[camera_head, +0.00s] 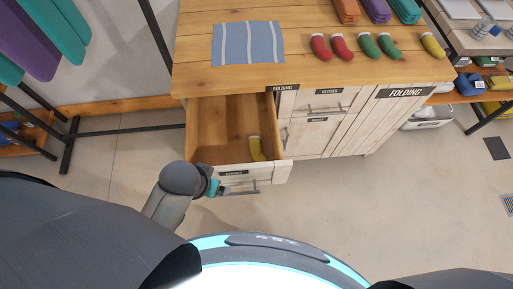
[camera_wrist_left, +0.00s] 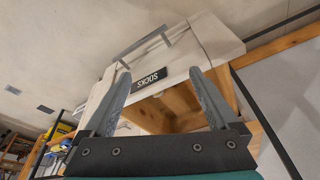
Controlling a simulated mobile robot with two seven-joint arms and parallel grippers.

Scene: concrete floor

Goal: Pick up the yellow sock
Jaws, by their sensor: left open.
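One yellow sock (camera_head: 256,148) lies in the open drawer (camera_head: 229,170), near its right front side. Another yellow sock (camera_head: 432,45) lies on the wooden counter at the right end of a row of socks. My left gripper (camera_head: 214,186) is at the drawer's front left corner, left of the sock in the drawer. In the left wrist view my open, empty left gripper (camera_wrist_left: 158,75) faces the drawer front (camera_wrist_left: 120,72) with its "SOCKS" label. My right gripper is out of view.
On the wooden counter (camera_head: 200,65) are a striped blue cloth (camera_head: 248,44), red socks (camera_head: 330,46), green socks (camera_head: 377,45) and folded cloths (camera_head: 376,10). Dark rack legs (camera_head: 70,145) stand at left. The floor right of the drawer (camera_head: 340,200) is clear.

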